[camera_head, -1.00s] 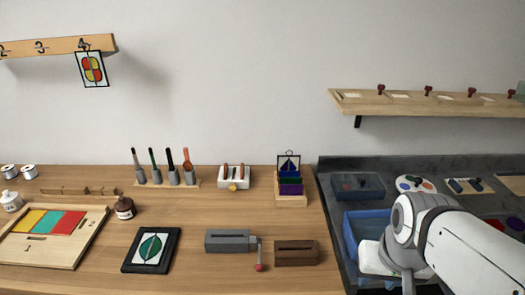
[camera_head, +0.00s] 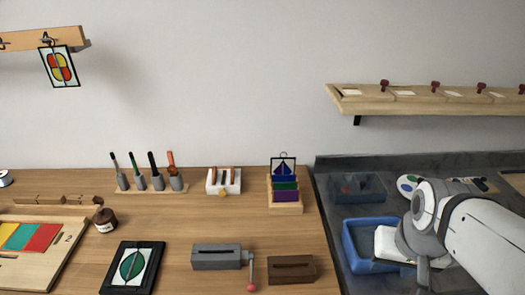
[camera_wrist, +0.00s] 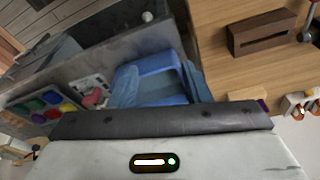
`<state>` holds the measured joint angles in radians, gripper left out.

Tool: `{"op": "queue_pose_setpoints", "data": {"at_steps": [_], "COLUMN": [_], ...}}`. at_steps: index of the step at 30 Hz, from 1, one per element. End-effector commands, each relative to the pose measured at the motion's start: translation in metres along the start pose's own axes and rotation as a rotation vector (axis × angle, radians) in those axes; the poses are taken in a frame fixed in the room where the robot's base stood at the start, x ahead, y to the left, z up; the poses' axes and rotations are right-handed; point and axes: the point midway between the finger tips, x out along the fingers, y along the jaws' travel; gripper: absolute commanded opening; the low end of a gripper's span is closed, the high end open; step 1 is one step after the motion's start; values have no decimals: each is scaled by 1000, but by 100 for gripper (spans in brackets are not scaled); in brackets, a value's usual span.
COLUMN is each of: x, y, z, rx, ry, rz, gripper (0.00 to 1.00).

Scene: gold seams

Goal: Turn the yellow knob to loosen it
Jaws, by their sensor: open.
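The yellow knob (camera_head: 223,194) sits low on the front of a small white block (camera_head: 233,181) with brown-topped slots, toward the back of the wooden bench in the head view. The white block also shows at the right edge of the wrist view (camera_wrist: 302,104), where the knob is too small to make out well. My gripper (camera_head: 388,243) is at the lower right in the head view, above the blue bin and far to the right of the knob, not touching it. It is open; its fingertips are not clearly visible. Its body fills the bottom of the wrist view.
A blue bin (camera_head: 350,248) stands on the dark counter. A tool stand (camera_head: 150,189) is left of the knob.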

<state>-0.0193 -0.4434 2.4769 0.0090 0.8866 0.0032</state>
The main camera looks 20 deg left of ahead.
Motion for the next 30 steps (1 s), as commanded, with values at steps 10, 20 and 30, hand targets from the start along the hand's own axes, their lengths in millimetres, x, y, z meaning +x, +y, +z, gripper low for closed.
{"op": "queue_pose_setpoints", "data": {"at_steps": [10,20,30], "x": [16,66,102], "y": [-111,-292,-399], "z": [-121,-191,-193], "rx": [-87,-157,-179], "ry": [65,107,119], "rz": [-141,-302,-386], "gripper": [44,44,44]}}
